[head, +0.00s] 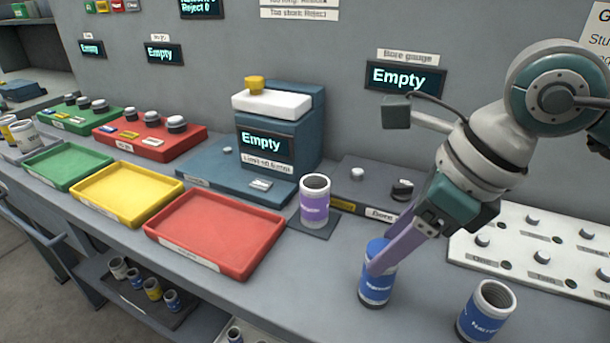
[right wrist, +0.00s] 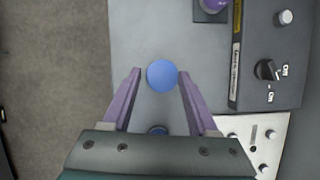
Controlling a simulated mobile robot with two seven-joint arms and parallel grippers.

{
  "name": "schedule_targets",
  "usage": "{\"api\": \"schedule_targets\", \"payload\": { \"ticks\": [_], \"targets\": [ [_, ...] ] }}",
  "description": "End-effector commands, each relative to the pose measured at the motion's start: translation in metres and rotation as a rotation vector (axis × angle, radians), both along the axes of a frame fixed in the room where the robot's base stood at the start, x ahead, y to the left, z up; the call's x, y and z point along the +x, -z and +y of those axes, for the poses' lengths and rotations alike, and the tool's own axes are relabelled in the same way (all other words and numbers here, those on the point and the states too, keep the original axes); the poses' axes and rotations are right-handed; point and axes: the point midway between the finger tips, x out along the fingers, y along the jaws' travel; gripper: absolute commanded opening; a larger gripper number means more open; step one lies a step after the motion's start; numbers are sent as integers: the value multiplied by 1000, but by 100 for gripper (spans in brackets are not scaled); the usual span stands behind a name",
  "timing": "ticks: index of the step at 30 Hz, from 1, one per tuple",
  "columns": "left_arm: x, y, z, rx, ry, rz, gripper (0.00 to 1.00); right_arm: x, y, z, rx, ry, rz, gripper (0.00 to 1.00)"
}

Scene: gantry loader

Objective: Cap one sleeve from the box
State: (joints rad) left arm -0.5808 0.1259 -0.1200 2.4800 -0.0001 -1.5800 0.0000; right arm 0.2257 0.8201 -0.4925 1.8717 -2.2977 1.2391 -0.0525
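A sleeve with a blue label (head: 376,290) stands upright on the bench with a blue cap on top; the cap shows from above in the right wrist view (right wrist: 161,75). My right gripper (head: 384,262) reaches down to it, one purple finger on each side of the cap. In the right wrist view a small gap shows beside the cap, so the fingers look open around it. An uncapped blue-label sleeve (head: 487,311) stands to the right. A purple-label sleeve (head: 314,202) stands uncapped on a small dark pad. My left gripper is not in view.
Red (head: 215,232), yellow (head: 127,192) and green (head: 66,165) trays line the bench at left. Behind are a gauge station (head: 277,120) and a bore gauge (head: 371,182), both reading Empty. A white peg board (head: 535,245) lies right. A lower dark tray (head: 178,316) holds several sleeves.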

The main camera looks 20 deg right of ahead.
Motion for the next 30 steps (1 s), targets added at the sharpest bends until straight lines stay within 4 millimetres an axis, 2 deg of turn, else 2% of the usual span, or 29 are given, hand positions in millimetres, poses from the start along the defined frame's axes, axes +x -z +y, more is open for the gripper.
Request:
{"api": "schedule_targets", "payload": {
  "ticks": [1, 6, 17, 20, 30],
  "targets": [
    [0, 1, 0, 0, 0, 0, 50, -3, 4, 0, -1, 0, 11, 66],
    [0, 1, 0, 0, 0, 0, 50, -3, 4, 0, -1, 0, 13, 86],
    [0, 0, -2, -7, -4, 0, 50, -2, 0, 0, 1, -1, 6, 86],
    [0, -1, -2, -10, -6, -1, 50, -5, -10, -3, -1, -1, 4, 86],
    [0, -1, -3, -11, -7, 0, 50, -27, -70, -17, -5, -1, 8, 86]
  ]
}}
